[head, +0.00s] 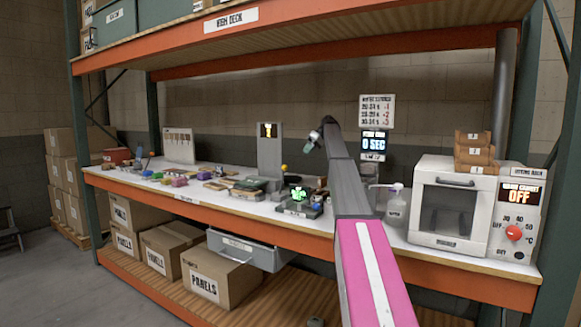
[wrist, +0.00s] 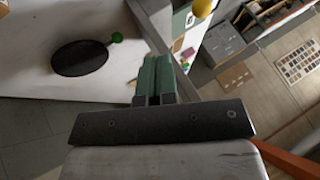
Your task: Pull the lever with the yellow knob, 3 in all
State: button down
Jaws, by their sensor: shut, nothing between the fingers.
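The yellow knob (head: 284,167) shows beside a grey upright housing (head: 270,155) with a small lit orange display, on the shelf in the head view. It also shows at the top edge of the wrist view (wrist: 202,8), right of the fingers and apart from them. The lever's rod is mostly hidden or too small to make out. My gripper (head: 314,137) is raised above the shelf, up and to the right of the knob. In the wrist view, its green fingers (wrist: 156,72) are together and empty.
A green knob (wrist: 116,38) stands by a dark round disc in the wrist view. A green-lit device (head: 298,194) sits before the housing. A pump bottle (head: 396,207) and white oven (head: 448,205) stand right. Small coloured items crowd the left shelf. The high deck (head: 300,40) spans above.

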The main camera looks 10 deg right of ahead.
jog(key=shift+f, duration=0.1)
dwell(0.3)
jog(key=s+a+f, duration=0.2)
jog(key=a+f, duration=0.4)
jog(key=a, duration=0.3)
jog(key=shift+a+f, duration=0.15)
jog(key=shift+f, duration=0.25)
